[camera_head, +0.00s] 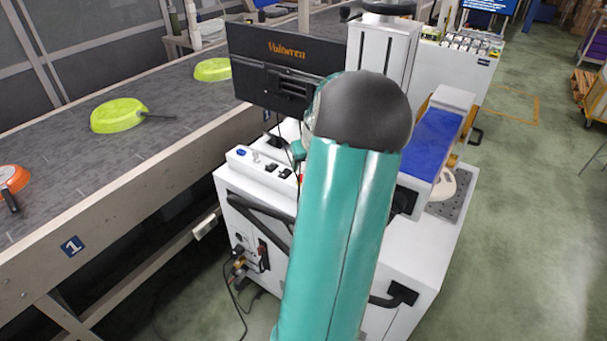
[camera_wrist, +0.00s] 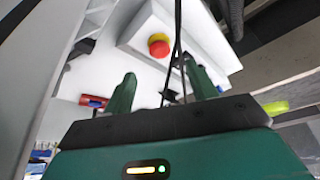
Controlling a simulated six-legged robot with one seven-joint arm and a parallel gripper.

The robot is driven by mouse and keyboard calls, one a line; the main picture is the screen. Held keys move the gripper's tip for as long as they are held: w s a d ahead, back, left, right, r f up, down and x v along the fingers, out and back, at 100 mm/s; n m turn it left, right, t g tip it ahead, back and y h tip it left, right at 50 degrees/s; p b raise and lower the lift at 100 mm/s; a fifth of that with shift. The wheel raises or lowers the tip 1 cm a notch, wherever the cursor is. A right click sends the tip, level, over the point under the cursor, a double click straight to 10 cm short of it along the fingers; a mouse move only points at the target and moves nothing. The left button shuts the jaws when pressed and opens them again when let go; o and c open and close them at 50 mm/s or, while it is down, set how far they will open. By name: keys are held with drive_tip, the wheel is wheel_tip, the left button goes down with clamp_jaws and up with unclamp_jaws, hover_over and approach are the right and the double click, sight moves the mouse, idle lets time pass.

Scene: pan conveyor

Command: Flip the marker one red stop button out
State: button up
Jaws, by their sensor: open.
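The red stop button (camera_wrist: 159,46) is a round red cap with a yellow base on a white box (camera_wrist: 150,22) in the wrist view. My gripper (camera_wrist: 160,69) is open and empty, with its two dark green fingers apart. The button appears beyond the fingertips, roughly between them in the picture, with no visible contact. In the head view my teal arm hides most of the gripper and the button; only a small red patch shows beside the arm. The marker with a white 1 (camera_head: 72,245) is a blue plate on the conveyor's side.
A white control box (camera_head: 262,167) with switches sits on the white cart (camera_head: 425,255). A dark monitor (camera_head: 285,68) stands behind it. The conveyor (camera_head: 60,175) carries yellow-green pans (camera_head: 118,115) and an orange pan (camera_head: 14,180). Black cables cross the wrist view near the fingers. Open floor lies right.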

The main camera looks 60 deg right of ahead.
drive_tip(key=x, duration=0.7)
drive_tip(key=shift+w+d+f, duration=0.1)
drive_tip(key=shift+f, duration=0.05)
